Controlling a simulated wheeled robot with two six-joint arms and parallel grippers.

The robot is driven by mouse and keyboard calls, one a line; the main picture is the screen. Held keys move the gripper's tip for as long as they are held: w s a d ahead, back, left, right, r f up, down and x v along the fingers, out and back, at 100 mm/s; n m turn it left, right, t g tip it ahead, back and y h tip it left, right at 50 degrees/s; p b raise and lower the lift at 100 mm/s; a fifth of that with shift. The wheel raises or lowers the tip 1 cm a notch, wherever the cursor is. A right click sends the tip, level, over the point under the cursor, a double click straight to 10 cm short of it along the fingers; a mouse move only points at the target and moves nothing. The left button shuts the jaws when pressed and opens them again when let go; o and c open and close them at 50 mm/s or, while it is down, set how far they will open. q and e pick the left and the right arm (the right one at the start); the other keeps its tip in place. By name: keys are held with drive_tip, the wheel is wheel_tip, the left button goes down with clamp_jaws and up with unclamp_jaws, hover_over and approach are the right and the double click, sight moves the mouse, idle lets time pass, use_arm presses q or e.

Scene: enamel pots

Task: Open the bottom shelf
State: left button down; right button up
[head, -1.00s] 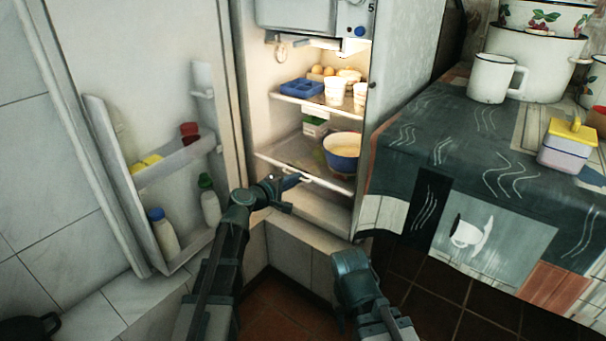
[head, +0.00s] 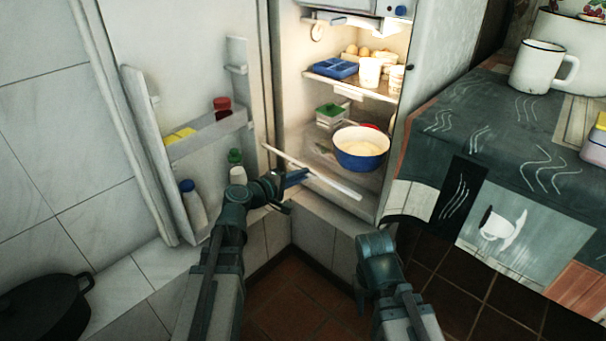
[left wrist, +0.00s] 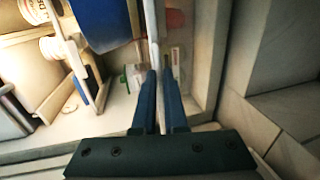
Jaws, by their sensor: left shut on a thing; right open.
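The bottom shelf (head: 335,187) of the open fridge is a glass-like plate with a pale front bar; the bar juts out in front of the opening, its left end past the fridge's side wall. My left gripper (head: 300,178) is shut on this bar, and in the left wrist view its blue fingers (left wrist: 157,75) sit on either side of the pale bar (left wrist: 154,35). A blue bowl (head: 361,150) with a cream inside and a green-lidded box (head: 330,115) stand in the shelf's area. My right gripper (head: 362,300) is low in front of the fridge, away from the shelf; its fingers are barely visible.
The fridge door (head: 150,140) stands open at left, with bottles in its rack. The upper shelf (head: 345,85) holds a blue tray (head: 335,67) and cups. A cloth-covered table (head: 510,150) with a white mug (head: 538,68) stands at right. A black pot (head: 45,308) is at lower left.

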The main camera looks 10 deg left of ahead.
use_arm(q)
drive_tip(key=c, duration=1)
unclamp_jaws()
drive_tip(key=shift+s, duration=0.1)
